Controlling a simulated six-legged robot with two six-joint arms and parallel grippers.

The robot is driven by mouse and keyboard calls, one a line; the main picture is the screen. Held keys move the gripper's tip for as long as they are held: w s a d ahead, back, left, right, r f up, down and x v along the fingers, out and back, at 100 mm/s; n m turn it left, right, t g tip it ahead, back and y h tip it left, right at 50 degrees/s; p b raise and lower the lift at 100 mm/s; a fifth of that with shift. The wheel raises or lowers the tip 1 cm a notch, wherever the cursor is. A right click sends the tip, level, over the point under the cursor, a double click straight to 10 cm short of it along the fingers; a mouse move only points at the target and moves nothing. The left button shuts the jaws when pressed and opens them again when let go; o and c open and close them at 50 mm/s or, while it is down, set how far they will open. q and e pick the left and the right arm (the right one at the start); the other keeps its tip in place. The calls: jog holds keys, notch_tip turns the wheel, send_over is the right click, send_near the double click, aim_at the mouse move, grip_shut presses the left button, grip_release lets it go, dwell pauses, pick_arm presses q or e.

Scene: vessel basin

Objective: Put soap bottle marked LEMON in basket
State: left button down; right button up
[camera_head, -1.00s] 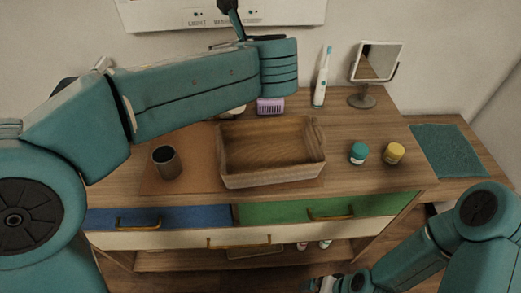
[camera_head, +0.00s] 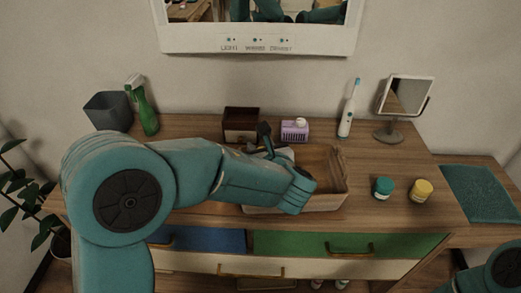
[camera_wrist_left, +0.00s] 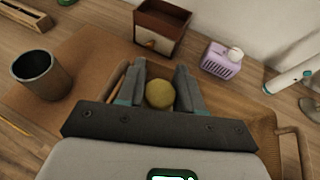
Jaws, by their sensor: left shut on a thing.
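The basket is a brown wooden tray (camera_head: 333,202) on the dresser, partly covered by my left arm in the head view. Its right side with the handle also shows in the left wrist view (camera_wrist_left: 287,132). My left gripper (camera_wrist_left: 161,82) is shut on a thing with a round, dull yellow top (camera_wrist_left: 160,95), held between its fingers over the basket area. No LEMON mark is readable, and I cannot tell if the thing touches the basket floor. My right gripper is out of view.
Behind the basket stand a dark wooden box (camera_head: 241,124) and a purple slotted holder (camera_head: 294,131). Right are a teal-lidded jar (camera_head: 383,188), a yellow-lidded jar (camera_head: 421,190), a toothbrush (camera_head: 348,110) and a mirror (camera_head: 404,97). A dark cup (camera_wrist_left: 41,75) stands left of the basket.

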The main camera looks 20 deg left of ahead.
pick_arm(q)
jog(key=shift+w+a+f, duration=0.1)
jog(key=shift+a+f, duration=0.05)
jog(key=shift+f, duration=0.15)
jog(key=shift+f, duration=0.1)
jog(key=c, duration=0.7)
grip_release()
jog(key=shift+c, duration=0.2)
jog(key=shift+r, duration=0.25)
jog(key=v, duration=1.2)
